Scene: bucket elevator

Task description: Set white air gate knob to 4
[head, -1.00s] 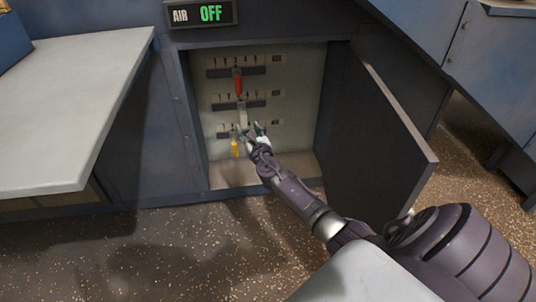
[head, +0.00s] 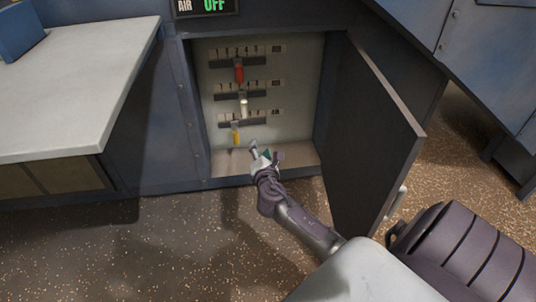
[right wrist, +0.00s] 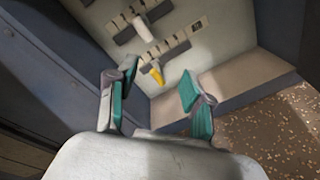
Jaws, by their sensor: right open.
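The white air gate knob (head: 243,107) sits on the middle slotted scale inside the open cabinet, between the red knob (head: 239,73) above and the yellow knob (head: 236,134) below. It also shows in the right wrist view (right wrist: 143,29), near the top. The numbers beside it are too small to read surely. My right gripper (head: 265,152) is open and empty, below and slightly right of the white knob, apart from it. In the right wrist view its two teal-padded fingers (right wrist: 158,98) stand wide apart with the yellow knob showing between them. My left gripper is not in view.
The cabinet door (head: 375,135) stands open on the right, beside my right arm. A grey table (head: 75,85) juts out at the left. An AIR OFF display (head: 205,6) is above the cabinet. Speckled floor lies open in front.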

